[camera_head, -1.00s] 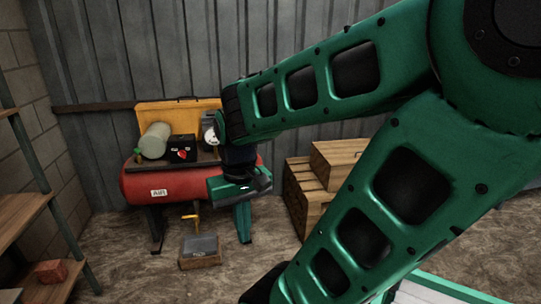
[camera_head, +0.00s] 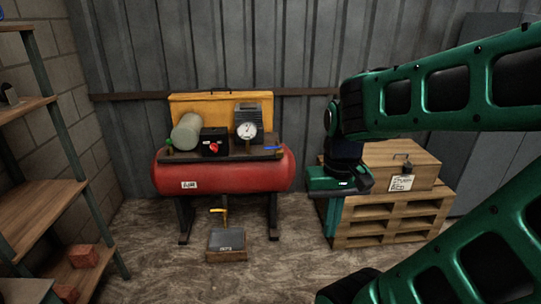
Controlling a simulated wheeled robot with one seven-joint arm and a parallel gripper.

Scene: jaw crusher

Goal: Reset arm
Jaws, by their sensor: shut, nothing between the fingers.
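My green arm reaches in from the right side of the view. My gripper (camera_head: 332,222) hangs at the end of the wrist, in front of the left side of the wooden pallet stack. It points down, is shut and holds nothing. It is apart from the red air compressor, to the right of its tank. The lower part of my arm fills the bottom right corner.
A red air compressor (camera_head: 240,176) with a gauge (camera_head: 246,130) stands by the metal wall. A small box (camera_head: 226,243) lies on the ground before it. A padlocked wooden box (camera_head: 400,167) sits on pallets (camera_head: 390,218). A shelf (camera_head: 35,208) stands left.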

